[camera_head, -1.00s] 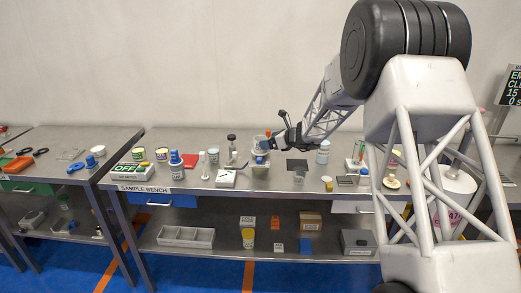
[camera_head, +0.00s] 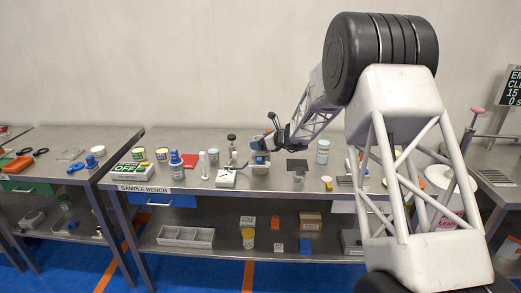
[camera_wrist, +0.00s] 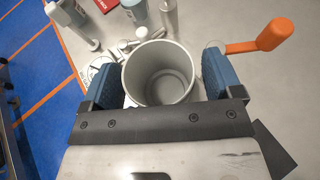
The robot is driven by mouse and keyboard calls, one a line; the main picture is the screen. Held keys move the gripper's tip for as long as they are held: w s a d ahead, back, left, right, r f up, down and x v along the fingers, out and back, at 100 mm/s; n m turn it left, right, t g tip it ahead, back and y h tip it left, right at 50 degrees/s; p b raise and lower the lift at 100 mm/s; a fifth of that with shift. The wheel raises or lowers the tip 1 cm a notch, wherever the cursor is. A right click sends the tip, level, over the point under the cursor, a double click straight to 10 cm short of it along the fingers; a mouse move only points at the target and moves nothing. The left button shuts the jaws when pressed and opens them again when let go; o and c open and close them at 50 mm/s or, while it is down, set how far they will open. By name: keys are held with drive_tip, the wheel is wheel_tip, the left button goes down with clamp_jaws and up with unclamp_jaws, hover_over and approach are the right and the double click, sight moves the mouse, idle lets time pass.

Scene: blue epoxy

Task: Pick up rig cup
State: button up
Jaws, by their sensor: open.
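The rig cup appears to be the grey, open-topped metal cup (camera_wrist: 140,72) in the wrist view. It stands upright between the two blue finger pads of my gripper (camera_wrist: 161,60), and I see down into its empty inside. The fingers are apart, one on each side of the cup; whether either pad touches it I cannot tell. In the head view my gripper (camera_head: 262,149) is low over the bench, and the grey cup (camera_head: 259,162) is partly hidden by it.
An orange handle (camera_wrist: 262,38) sticks out beyond the right finger. A clear beaker (camera_head: 299,177) and a pale blue jar (camera_head: 322,152) stand to the right.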

idle(0.4)
drive_tip(key=c, duration=1)
drive_tip(key=shift+r, duration=0.1)
drive_tip(key=shift+r, duration=0.8)
drive_tip(key=shift+s+r, duration=0.15)
drive_tip(key=shift+r, duration=0.8)
drive_tip(key=s+d, duration=0.1)
drive_tip(key=s, duration=0.4)
drive_tip(key=s+d+r, duration=0.1)
drive_tip(key=s, duration=0.4)
drive_tip(key=s+d, duration=0.1)
drive_tip(key=s, duration=0.4)
drive_tip(key=shift+s+d+r, duration=0.15)
drive_tip(key=shift+d, duration=0.2)
